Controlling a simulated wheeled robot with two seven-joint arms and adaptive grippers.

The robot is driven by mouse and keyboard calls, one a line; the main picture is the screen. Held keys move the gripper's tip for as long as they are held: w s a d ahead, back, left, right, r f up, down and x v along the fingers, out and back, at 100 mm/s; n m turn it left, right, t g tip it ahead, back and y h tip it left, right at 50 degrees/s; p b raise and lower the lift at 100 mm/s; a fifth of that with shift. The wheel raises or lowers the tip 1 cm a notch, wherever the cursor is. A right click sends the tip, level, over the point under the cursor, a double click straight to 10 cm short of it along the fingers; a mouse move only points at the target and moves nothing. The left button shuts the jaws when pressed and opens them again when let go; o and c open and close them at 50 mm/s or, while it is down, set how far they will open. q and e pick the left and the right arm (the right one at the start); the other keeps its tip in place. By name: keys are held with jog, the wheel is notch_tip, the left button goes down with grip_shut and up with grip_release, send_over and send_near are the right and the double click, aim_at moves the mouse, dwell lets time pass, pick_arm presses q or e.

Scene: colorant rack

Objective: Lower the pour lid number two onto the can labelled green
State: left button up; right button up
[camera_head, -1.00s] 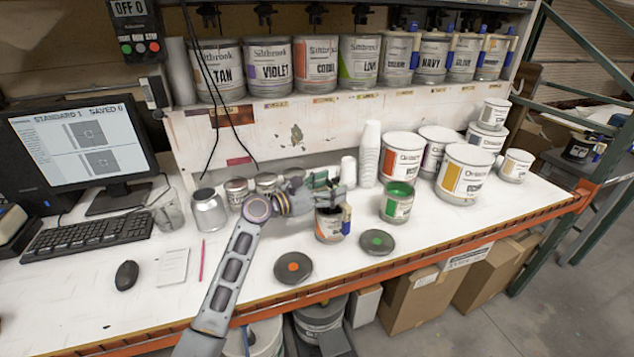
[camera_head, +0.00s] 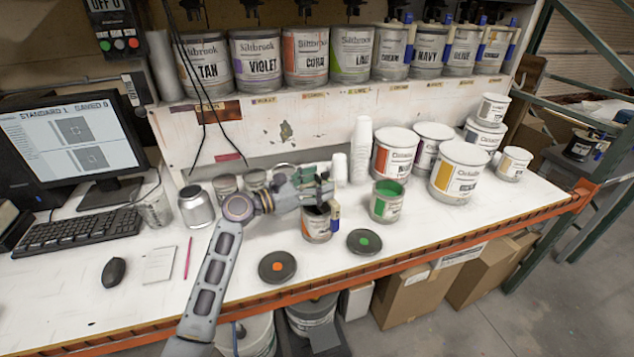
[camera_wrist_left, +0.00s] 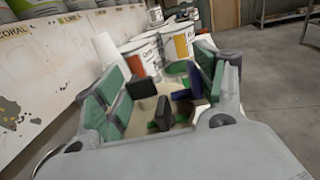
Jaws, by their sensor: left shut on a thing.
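The can labelled green (camera_head: 386,208) stands open on the bench with green paint (camera_wrist_left: 178,68) showing inside. My left gripper (camera_head: 322,190) is to the left of it, over the orange-labelled can (camera_head: 316,228). In the wrist view its green-padded fingers (camera_wrist_left: 160,95) are shut on the pour lid (camera_wrist_left: 162,113), a pale round piece with black and blue parts. A blue and yellow piece (camera_head: 335,215) shows at the right of the orange-labelled can. I cannot tell whether the lid touches that can. No number on the lid is readable. My right gripper is out of view.
Flat dark discs with an orange dot (camera_head: 277,267) and a green dot (camera_head: 364,242) lie near the front edge. White-lidded cans (camera_head: 459,170) stand to the right, a cup stack (camera_head: 361,150) behind. A shelf of cans (camera_head: 305,58) runs above.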

pick_arm(q)
jog(key=shift+r, duration=0.6)
jog(key=shift+r+p, duration=0.45)
jog(key=shift+r, duration=1.55)
jog(key=shift+r+p, duration=0.3)
jog(key=shift+r, duration=0.3)
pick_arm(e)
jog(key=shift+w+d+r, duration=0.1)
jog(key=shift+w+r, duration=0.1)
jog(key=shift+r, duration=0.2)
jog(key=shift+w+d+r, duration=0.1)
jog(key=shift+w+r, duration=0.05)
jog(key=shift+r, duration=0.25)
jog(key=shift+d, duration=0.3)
pick_arm(q)
jog(key=shift+r, duration=0.25)
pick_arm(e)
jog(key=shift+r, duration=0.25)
